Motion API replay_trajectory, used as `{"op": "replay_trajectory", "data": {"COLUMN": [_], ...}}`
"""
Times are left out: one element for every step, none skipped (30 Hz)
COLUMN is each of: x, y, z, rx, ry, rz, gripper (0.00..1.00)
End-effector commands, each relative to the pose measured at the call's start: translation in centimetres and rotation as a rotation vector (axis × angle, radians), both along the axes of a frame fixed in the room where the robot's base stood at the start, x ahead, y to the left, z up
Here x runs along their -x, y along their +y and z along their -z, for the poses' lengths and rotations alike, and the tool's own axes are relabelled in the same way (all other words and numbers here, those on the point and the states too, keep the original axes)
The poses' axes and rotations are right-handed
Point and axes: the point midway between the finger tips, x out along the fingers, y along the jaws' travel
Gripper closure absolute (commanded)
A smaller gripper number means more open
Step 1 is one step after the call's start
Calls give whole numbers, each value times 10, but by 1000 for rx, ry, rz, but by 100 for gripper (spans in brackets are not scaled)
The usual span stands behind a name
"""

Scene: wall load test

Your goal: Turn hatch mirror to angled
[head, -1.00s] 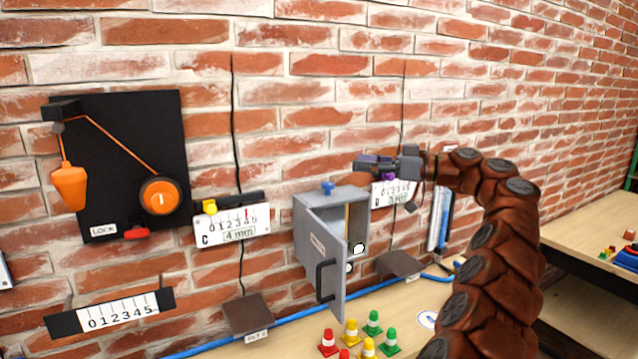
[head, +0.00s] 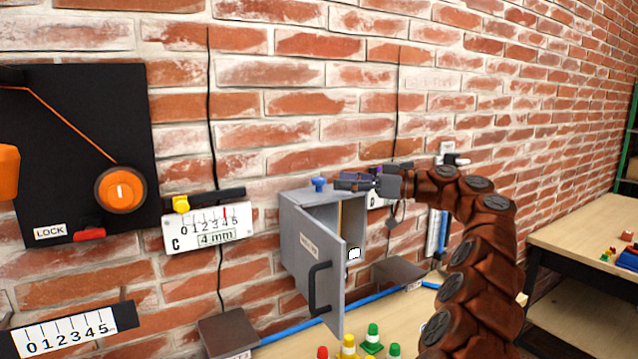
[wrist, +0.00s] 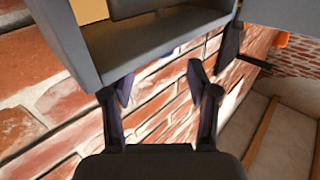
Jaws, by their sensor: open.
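A grey hatch box (head: 295,245) is fixed to the brick wall, its front door (head: 328,275) swung open with a black handle. A blue knob (head: 319,184) stands on its top. A small white piece (head: 354,254) shows by the door's edge; I cannot tell whether it is the mirror. My gripper (head: 345,183) is open and empty, just right of the blue knob at about its height in the head view. In the wrist view both fingers (wrist: 161,86) are spread beside the grey box (wrist: 150,40), with brick between them. The box's inside is mostly hidden by the door.
A black panel (head: 80,120) with an orange dial (head: 120,188) hangs left. A "C" gauge plate (head: 207,232) with a yellow slider sits left of the box. Small cones (head: 372,338) stand on the bench below. A dark shelf plate (head: 398,272) sits right of the box.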

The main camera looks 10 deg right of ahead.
Motion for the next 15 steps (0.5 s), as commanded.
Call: {"op": "replay_trajectory", "data": {"x": [-3,-5,-7,-10,-12,-15,-16,-18,-20,-21,-23,-24,-25,-26,-27], "y": [9,14,19,23,27,32,35,39,43,46,48,51,52,53,54], "z": [-2,-2,-2,-2,-3,-3,-2,-2,-2,-2,-1,-1,-1,-1,-1], "rx": [0,0,-1,-1,-2,-2,-1,-2,-1,-1,-1,-1,-1,-1,-1], "ry": [1,1,2,2,1,0,0,1,3,3,3,3,3,3,3], "rz": [-6,-7,-6,-5,-5,-4,-4,-4,-5,-5,-5,-4,-3,-2,-1], "gripper": [41,41,41,41,41,41,41,41,41,41,41,41,41,41,41]}}
